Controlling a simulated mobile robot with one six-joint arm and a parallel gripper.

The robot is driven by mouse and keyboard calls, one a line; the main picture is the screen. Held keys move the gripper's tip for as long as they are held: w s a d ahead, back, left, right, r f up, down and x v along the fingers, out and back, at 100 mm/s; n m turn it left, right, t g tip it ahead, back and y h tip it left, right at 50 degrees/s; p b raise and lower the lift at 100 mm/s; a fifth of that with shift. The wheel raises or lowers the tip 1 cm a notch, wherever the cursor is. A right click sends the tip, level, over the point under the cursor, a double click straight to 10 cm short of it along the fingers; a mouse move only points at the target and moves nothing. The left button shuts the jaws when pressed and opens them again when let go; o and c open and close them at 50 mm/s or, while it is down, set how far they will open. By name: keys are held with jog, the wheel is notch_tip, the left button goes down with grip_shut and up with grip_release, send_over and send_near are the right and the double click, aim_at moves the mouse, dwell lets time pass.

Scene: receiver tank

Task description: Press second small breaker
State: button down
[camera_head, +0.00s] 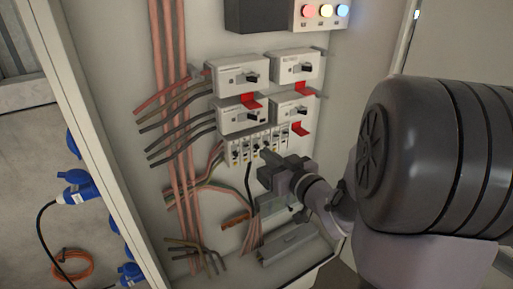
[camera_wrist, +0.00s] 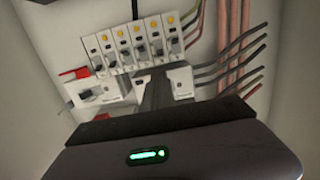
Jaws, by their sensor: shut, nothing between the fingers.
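A row of several small white breakers (camera_head: 250,148) with dark toggles sits low on the cabinet's back panel. In the wrist view the row (camera_wrist: 138,45) appears turned around, with a yellow mark on each breaker. My gripper (camera_head: 266,162) is shut and empty, close in front of the row at its lower middle in the head view. In the wrist view its dark fingers (camera_wrist: 153,85) point at the middle of the row and hide a part beyond them. I cannot tell whether the tips touch a toggle.
Larger breakers (camera_head: 240,76) with black handles and red tabs (camera_head: 300,128) sit above the row. Copper bars (camera_head: 168,110) and cables run at left. A grey trunking (camera_head: 290,243) lies below. Indicator lights (camera_head: 325,11) are at top right. The cabinet's side wall (camera_head: 85,120) bounds the left.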

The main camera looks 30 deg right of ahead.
aim_at(246, 139)
jog(key=w, duration=0.6)
jog(key=w+f, duration=0.1)
jog(key=w, duration=0.2)
jog(key=shift+a, duration=0.2)
jog(key=shift+s+b, duration=0.1)
jog(key=shift+b, duration=0.2)
jog(key=shift+f+b, duration=0.25)
jog(key=shift+b, duration=0.55)
jog(key=shift+s+t+b, duration=0.1)
jog(key=shift+t+b, duration=0.3)
jog(key=shift+b, duration=0.1)
